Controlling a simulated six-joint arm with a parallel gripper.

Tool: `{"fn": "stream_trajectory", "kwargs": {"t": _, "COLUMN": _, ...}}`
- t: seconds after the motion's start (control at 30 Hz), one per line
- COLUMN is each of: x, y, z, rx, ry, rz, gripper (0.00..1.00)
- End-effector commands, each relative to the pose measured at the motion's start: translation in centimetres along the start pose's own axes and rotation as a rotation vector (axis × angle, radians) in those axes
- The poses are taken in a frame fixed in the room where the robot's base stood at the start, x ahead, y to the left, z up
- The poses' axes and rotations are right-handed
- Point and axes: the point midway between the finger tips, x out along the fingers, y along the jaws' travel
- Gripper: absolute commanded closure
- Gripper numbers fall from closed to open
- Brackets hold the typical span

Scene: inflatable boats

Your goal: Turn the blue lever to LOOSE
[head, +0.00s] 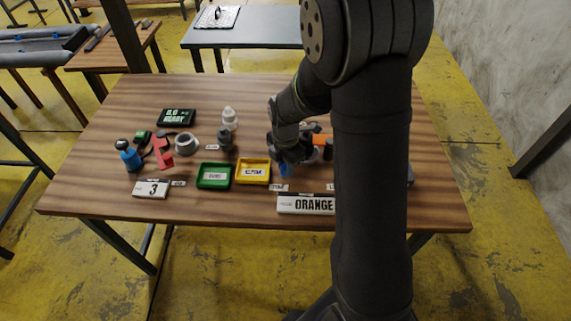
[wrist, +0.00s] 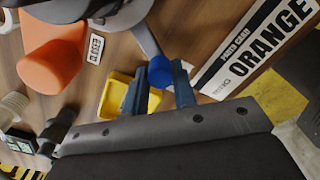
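The blue lever shows as a round blue knob (wrist: 160,72) in the wrist view, at the end of a grey arm. In the head view a bit of the blue lever (head: 286,171) shows just below my gripper (head: 288,158). My gripper's two fingers (wrist: 159,90) stand one on each side of the knob in the wrist view, very near it. I cannot tell whether they touch it. A small white tag (wrist: 95,49) lies left of the lever; its word is hard to read. In the head view another small tag (head: 278,188) lies in front of the lever.
A sign reading ORANGE (head: 306,204) lies at the table's front edge. A yellow tray (head: 239,180) and a green tray (head: 201,183) lie left of my gripper. An orange cylinder (wrist: 52,52) is close by in the wrist view. Several small parts and a display (head: 176,117) fill the left side.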

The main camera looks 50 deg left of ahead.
Motion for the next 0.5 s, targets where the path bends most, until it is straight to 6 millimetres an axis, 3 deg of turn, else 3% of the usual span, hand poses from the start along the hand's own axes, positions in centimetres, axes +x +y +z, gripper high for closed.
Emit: {"fn": "stream_trajectory", "kwargs": {"t": 0.5, "x": -0.08, "y": -0.53, "z": 0.17, "rx": -0.055, "ry": 0.000, "rz": 0.001, "gripper": 1.00}}
